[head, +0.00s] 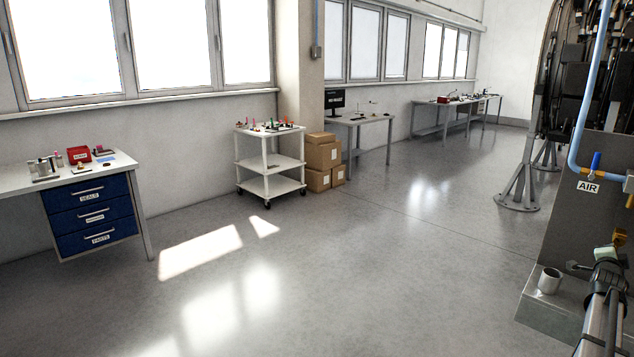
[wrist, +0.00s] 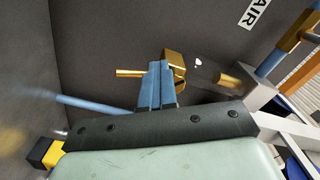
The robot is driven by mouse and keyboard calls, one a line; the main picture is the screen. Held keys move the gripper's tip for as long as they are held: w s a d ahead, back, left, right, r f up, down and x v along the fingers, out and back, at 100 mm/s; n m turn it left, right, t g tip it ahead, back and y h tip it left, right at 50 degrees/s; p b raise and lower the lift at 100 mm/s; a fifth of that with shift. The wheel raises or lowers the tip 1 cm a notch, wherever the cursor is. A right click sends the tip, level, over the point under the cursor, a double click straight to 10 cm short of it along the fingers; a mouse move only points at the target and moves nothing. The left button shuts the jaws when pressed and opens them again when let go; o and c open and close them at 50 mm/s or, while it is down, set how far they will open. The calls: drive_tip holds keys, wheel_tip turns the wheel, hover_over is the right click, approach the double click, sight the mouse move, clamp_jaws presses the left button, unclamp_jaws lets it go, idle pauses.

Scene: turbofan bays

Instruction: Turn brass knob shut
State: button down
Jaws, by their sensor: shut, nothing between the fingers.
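The brass knob (wrist: 173,58) shows in the wrist view as a small gold block close to my fingertips. A short brass bar (wrist: 130,73) sticks out to the left of the fingers. My gripper (wrist: 158,66) has its two blue fingers together, with nothing between them. The tips overlap the brass in the picture; I cannot tell whether they touch it. In the head view my arm is at the lower right edge, with a small brass piece (head: 617,238) near it. The fingers cannot be made out there.
A grey panel (head: 580,222) bears an AIR label (head: 588,187), a blue pipe (head: 584,120) and a blue handle (head: 595,161). A cart (head: 270,162) and a blue-drawer bench (head: 92,215) stand farther left. The floor between is clear.

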drive_tip(key=shift+w+d+r, duration=0.35)
drive_tip(key=shift+w+d, duration=0.25)
drive_tip(key=shift+d, duration=0.1)
drive_tip(key=shift+w+a+r, duration=0.2)
drive_tip(key=shift+r, duration=0.15)
drive_tip(key=shift+w+a, duration=0.25)
drive_tip(key=shift+a, duration=0.45)
drive_tip(key=shift+a, duration=0.1)
drive_tip(key=v, duration=0.6)
idle(0.5)
drive_tip(key=shift+s, duration=0.1)
